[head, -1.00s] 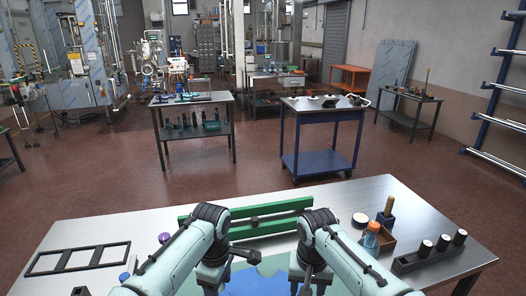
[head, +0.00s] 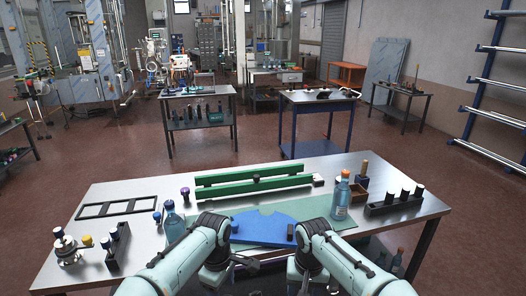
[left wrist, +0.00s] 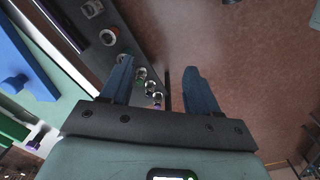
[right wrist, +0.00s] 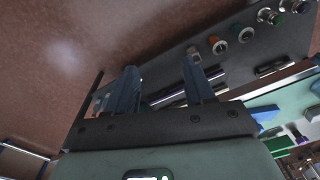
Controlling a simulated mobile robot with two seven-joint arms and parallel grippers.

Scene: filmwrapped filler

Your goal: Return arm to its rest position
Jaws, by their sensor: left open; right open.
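Both of my arms reach in from the bottom of the head view, bent in front of the steel table (head: 150,200). My left gripper (left wrist: 158,68) is open, with nothing between its two blue fingers. My right gripper (right wrist: 162,60) is also open and empty.
On the table are a green rail fixture (head: 254,180), a blue plate (head: 262,230), bottles at left (head: 173,222) and right (head: 341,198), a black frame (head: 117,207), a dark block with cylinders (head: 394,203) and another dark block (head: 118,249). Open floor surrounds the table.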

